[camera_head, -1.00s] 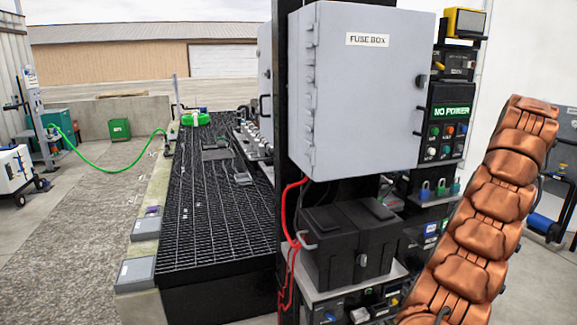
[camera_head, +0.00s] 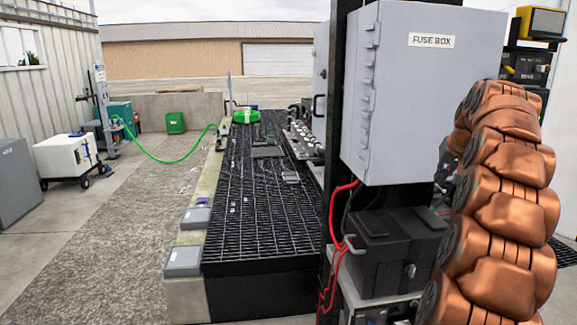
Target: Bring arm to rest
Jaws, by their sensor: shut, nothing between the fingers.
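My arm (camera_head: 500,210), made of copper-coloured links, rises on the right side of the head view. It is bent near its top and curls back down behind itself. It stands in front of the right part of the grey fuse box (camera_head: 412,110). My gripper is not visible; the far end of the arm is hidden behind its nearer links.
The fuse box hangs on a black post above a black battery box (camera_head: 390,248) with red cables. A black grated platform (camera_head: 245,215) lies left of it. Gravel at left is open.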

